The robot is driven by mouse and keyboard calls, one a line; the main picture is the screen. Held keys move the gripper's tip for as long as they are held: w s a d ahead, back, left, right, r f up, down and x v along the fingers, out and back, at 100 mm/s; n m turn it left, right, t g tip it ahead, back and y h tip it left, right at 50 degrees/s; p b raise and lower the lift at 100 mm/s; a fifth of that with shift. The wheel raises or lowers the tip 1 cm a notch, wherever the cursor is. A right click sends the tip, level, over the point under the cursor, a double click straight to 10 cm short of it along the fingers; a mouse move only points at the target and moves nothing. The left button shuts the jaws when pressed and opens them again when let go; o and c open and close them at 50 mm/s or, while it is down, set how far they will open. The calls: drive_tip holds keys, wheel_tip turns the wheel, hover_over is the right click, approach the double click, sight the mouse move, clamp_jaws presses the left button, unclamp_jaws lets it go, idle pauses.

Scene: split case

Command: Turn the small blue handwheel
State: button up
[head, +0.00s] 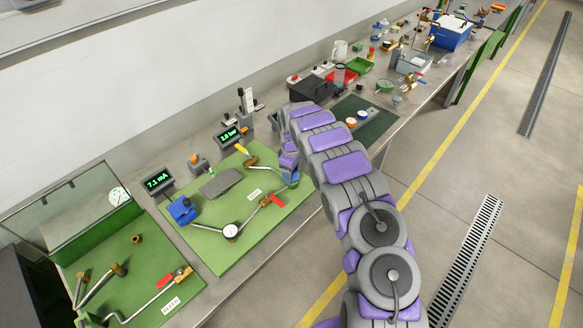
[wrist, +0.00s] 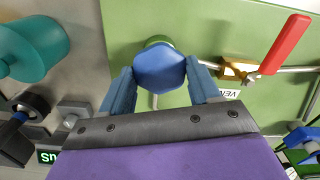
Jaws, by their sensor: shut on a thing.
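The small blue handwheel (wrist: 160,68) is in the upper middle of the wrist view, over the green panel (wrist: 205,30). It has a faceted rim, and a green round part shows just behind it. My gripper (wrist: 161,72) is shut on the handwheel, with one blue finger against each side of the rim. In the head view my gripper (head: 290,176) is at the right edge of the green panel (head: 215,258). There my gripper and arm hide most of the handwheel.
A red-lever valve (wrist: 286,46) with a brass body is right of the handwheel in the wrist view. A teal cylinder (wrist: 36,46) stands to the left. In the head view a blue box (head: 181,210) and a round gauge (head: 230,231) share the panel. A black case (head: 312,89) lies behind.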

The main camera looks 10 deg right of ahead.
drive_tip(key=n+p, duration=0.1)
drive_tip(key=n, duration=0.1)
drive_tip(key=n+p, duration=0.3)
drive_tip(key=shift+w+r+n, duration=0.1)
drive_tip(key=shift+r+n, duration=0.15)
drive_tip(key=shift+n, duration=0.05)
drive_tip(key=n+p, duration=0.2)
drive_tip(key=n, duration=0.2)
drive_tip(key=shift+f+n+p, duration=0.1)
drive_tip(key=shift+n+p, duration=0.5)
drive_tip(key=shift+n, duration=0.3)
drive_tip(key=o, duration=1.1)
drive_tip(key=shift+f, duration=0.1)
drive_tip(key=shift+c, duration=0.2)
wheel_tip(320, 180, up, 17)
